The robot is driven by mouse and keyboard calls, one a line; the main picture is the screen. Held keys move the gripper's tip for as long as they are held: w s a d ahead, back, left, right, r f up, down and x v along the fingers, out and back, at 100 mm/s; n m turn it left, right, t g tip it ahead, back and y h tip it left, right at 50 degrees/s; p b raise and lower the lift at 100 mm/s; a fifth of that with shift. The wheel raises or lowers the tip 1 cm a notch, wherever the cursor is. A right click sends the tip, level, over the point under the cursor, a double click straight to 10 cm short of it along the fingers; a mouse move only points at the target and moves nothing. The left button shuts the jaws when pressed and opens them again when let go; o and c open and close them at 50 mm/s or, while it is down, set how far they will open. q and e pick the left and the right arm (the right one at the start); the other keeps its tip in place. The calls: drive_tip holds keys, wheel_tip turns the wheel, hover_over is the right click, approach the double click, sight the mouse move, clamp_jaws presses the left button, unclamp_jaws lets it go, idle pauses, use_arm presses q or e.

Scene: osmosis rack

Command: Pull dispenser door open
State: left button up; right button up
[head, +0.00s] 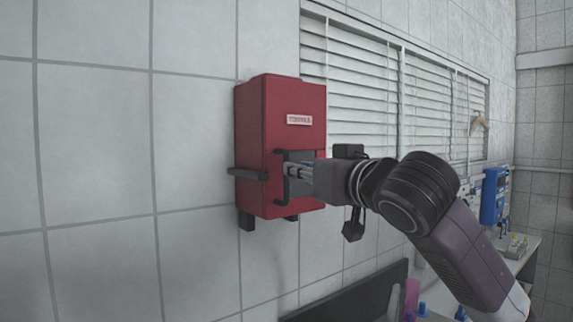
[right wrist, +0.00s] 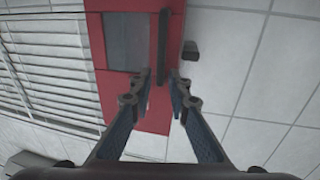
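The dispenser (head: 268,100) is a red box on the tiled wall, with a pale label near its top. Its front has a grey panel (right wrist: 125,42) and a dark upright handle (head: 279,180), which also shows in the right wrist view (right wrist: 163,40). The door looks shut. My right gripper (head: 290,170) is at the front of the dispenser by the handle. In the right wrist view its two fingers (right wrist: 161,82) are apart, with the handle's near end between the tips. I cannot tell whether they touch it. My left gripper is not in view.
A dark bar (head: 247,174) sticks out at the dispenser's left side. Window blinds (head: 360,85) are to the right. A bench (head: 522,250) with small items and a blue device (head: 493,196) stand at far right. The wall left of the dispenser is bare.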

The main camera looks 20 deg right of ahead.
drive_tip(key=p, duration=0.2)
hover_over(286, 202)
drive_tip(key=shift+w+d+p, duration=0.15)
drive_tip(key=shift+w+p, duration=0.15)
drive_tip(key=shift+w, duration=0.05)
drive_tip(key=shift+c, duration=0.4)
clamp_jaws()
